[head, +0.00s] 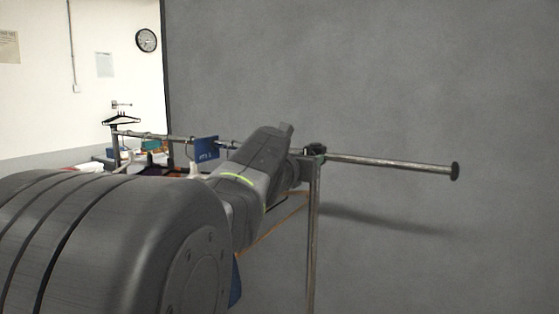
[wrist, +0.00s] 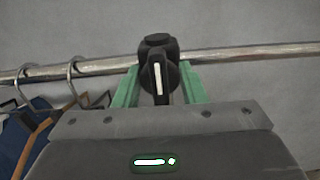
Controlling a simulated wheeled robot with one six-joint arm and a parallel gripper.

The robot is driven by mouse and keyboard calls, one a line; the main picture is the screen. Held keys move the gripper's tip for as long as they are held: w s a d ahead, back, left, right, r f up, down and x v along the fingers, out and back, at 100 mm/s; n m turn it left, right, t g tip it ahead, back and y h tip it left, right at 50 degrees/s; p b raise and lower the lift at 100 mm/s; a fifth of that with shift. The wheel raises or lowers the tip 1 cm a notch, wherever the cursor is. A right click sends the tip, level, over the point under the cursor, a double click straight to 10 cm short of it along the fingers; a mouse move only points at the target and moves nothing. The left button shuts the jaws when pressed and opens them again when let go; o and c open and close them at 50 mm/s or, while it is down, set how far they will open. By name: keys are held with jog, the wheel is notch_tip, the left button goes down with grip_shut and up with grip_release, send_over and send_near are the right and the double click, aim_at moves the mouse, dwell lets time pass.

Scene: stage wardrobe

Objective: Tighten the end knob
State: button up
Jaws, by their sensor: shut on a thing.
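The end knob (wrist: 157,50) is black with a white stripe and sits at the rail (wrist: 235,55). My gripper (wrist: 160,80) is shut on the knob, with a green finger on each side of it. In the head view the dark knob (head: 316,148) shows at the top of the upright post (head: 313,225), just beyond my arm. My arm hides most of my gripper there. The rail (head: 390,162) runs on to the right and ends in a black cap (head: 455,171).
Hangers (wrist: 72,85) with dark blue clothing (wrist: 35,125) hang on the rail at the left. A blue sign (head: 206,148) hangs on the rail beyond my arm. A grey wall (head: 430,80) stands behind. The rail's right stretch is bare.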

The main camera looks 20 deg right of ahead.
jog(key=o, duration=1)
jog(key=shift+c, duration=0.2)
jog(key=shift+s+a, duration=0.1)
jog(key=b+v, duration=0.2)
jog(key=v, duration=1.1)
jog(key=shift+s+a, duration=0.2)
jog(key=shift+s, duration=0.05)
jog(key=shift+d, duration=0.1)
jog(key=p+x, duration=0.2)
jog(key=x, duration=1.1)
jog(key=shift+w+d, duration=0.25)
jog(key=shift+w, duration=0.1)
jog(key=shift+a, duration=0.1)
